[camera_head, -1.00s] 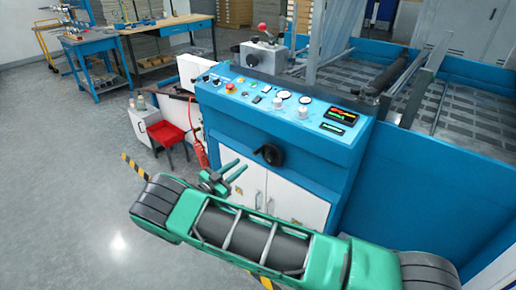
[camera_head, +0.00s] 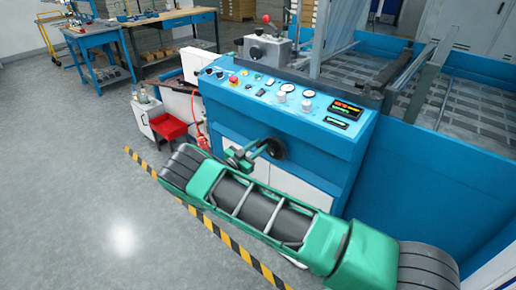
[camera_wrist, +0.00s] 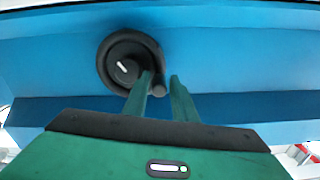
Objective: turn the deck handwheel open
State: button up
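The deck handwheel (camera_head: 279,149) is a black disc on the front of the blue machine console. It also shows in the wrist view (camera_wrist: 118,66), with a white mark at its centre and a dark knob (camera_wrist: 159,89) at its lower right. My green gripper (camera_head: 261,146) is at the handwheel, covering part of its left side in the head view. In the wrist view my gripper (camera_wrist: 161,77) has its two fingers apart, with the knob showing between them. A gap shows on the right of the knob; whether the left finger touches it, I cannot tell.
The console top (camera_head: 285,95) carries buttons, gauges and displays. White cabinet doors (camera_head: 305,188) are below it. A red stool (camera_head: 169,127) and a small white cabinet (camera_head: 145,115) stand to the left. Yellow-black floor tape (camera_head: 232,246) runs past my arm. The left floor is clear.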

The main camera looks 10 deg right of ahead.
grip_shut()
jog(key=shift+a+f, duration=0.1)
